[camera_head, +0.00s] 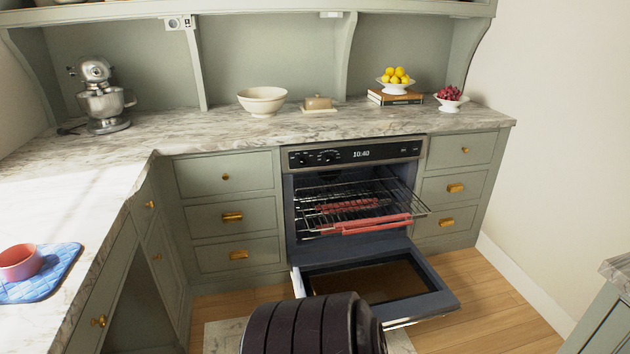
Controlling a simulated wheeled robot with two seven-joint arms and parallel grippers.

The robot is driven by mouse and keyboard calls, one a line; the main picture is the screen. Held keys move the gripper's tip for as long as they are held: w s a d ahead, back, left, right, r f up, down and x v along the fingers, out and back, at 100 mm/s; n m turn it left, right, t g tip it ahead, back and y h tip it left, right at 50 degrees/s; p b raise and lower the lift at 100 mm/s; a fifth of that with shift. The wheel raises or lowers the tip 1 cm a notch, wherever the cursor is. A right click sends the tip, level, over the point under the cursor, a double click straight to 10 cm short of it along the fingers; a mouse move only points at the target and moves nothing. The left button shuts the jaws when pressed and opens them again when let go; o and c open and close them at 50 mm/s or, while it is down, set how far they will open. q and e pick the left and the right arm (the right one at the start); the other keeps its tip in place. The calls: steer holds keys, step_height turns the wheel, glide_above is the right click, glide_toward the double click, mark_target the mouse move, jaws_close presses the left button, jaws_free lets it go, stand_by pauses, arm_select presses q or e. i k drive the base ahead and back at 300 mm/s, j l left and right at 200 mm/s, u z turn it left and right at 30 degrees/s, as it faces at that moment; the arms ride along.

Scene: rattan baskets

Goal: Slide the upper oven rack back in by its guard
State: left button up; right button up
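The oven (354,153) is built in under the counter, with its door (375,288) folded down and open. A wire oven rack (400,195) sticks out of the cavity over the door. A red guard (372,224) runs along its front edge. A second red guard (346,206) shows farther in, behind the wires; I cannot clearly tell which rack it belongs to. Neither of my grippers is in view. A dark ribbed part of my own arm stands at the bottom centre, in front of the oven and apart from the rack.
The open door's edge juts out over the wood floor (490,300). Grey-green drawers (235,217) flank the oven. The marble counter (210,148) holds a mixer (97,95), a cream bowl (262,101) and fruit stands. Another counter (618,270) stands at the right edge.

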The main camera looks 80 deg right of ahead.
mark_target(375, 220)
steer(key=z, duration=3.2)
steer(key=i+j+u, duration=0.1)
steer(key=i+u, duration=0.15)
steer(key=i, duration=0.6)
